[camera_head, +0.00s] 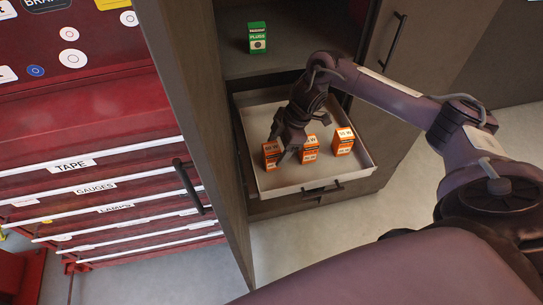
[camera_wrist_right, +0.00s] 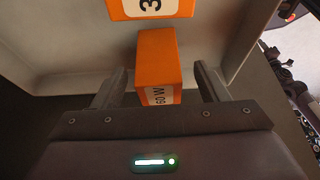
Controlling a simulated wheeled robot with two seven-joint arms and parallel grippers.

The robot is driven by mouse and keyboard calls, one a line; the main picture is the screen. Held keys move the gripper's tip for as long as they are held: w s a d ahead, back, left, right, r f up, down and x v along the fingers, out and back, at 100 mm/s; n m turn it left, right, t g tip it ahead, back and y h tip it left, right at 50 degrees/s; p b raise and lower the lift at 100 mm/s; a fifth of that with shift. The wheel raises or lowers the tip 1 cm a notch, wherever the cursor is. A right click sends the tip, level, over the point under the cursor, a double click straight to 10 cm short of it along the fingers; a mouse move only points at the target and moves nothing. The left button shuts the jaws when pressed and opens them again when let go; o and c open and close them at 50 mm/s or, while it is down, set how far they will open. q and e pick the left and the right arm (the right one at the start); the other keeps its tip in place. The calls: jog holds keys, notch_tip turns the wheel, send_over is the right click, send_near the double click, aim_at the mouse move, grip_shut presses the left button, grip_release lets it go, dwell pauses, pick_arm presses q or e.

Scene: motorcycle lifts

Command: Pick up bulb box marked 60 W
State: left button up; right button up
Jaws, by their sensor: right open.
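In the right wrist view an orange box with a white label reading 60 W (camera_wrist_right: 156,65) stands between the two fingers of my right gripper (camera_wrist_right: 163,88). In the head view my right gripper (camera_head: 279,147) is open and reaches down into the pulled-out drawer. It is over the leftmost orange box (camera_head: 270,157), which it partly covers. This appears to be the 60 W box, but its marking is not readable there. My left gripper is not in view.
Two more orange boxes, a middle one (camera_head: 310,155) and a right one (camera_head: 344,147), stand in the pale drawer (camera_head: 318,178). A box whose label starts with 3 (camera_wrist_right: 150,7) is beyond the fingers. A green box (camera_head: 257,38) stands on the shelf above.

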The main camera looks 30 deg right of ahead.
aim_at(264, 166)
jog(key=x, duration=0.4)
jog(key=shift+w+a+r+p, duration=0.15)
jog(key=shift+a+r+p, duration=0.05)
jog(key=shift+a+p, duration=0.15)
jog(key=shift+a+f, duration=0.1)
jog(key=shift+f, duration=0.4)
jog(key=c, duration=1.1)
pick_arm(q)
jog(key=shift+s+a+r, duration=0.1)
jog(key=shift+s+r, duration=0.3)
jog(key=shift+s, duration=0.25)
pick_arm(e)
jog(key=shift+o, duration=0.2)
jog(key=shift+w+r, duration=0.1)
